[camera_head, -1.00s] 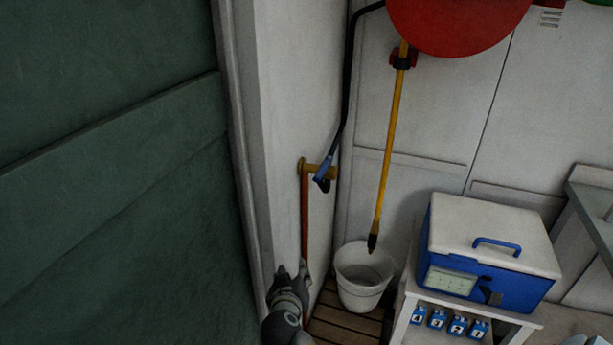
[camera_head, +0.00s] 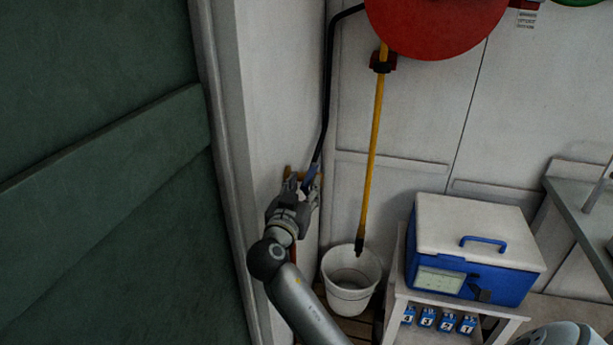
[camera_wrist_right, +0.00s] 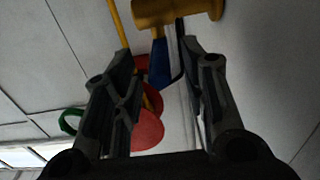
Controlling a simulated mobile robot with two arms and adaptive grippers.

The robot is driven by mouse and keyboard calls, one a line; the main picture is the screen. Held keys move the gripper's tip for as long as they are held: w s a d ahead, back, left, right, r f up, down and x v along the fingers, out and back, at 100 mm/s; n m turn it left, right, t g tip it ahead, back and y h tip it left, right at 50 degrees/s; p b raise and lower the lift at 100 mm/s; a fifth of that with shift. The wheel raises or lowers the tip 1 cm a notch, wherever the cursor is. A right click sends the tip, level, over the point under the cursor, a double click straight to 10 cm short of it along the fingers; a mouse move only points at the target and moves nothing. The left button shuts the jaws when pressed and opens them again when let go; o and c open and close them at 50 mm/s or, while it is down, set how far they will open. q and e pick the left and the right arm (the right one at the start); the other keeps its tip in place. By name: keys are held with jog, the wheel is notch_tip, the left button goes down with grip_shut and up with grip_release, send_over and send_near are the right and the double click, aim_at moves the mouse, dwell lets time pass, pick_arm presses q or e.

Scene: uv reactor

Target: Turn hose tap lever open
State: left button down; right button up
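The brass hose tap (camera_wrist_right: 172,12) sticks out from the white wall at the top of the right wrist view. A blue piece (camera_wrist_right: 160,62) hangs from it, and I cannot tell whether it is the lever or a hose fitting. My right gripper (camera_head: 304,176) is at the tap in the head view and largely hides it; a bit of brass shows behind the fingers. In the right wrist view the two fingers of the right gripper (camera_wrist_right: 163,85) are apart, with the blue piece between them in the picture. Contact cannot be told. My left gripper is not in view.
A black hose (camera_head: 328,85) runs down the wall to the tap. A yellow pole (camera_head: 372,150) hangs to its right, above a white bucket (camera_head: 350,291). A blue-and-white box (camera_head: 478,245) stands on a small shelf at right. A green panel (camera_head: 90,170) fills the left.

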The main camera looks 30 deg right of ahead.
aim_at(309, 177)
jog(key=shift+x, duration=1.5)
jog(key=shift+c, duration=0.3)
grip_shut()
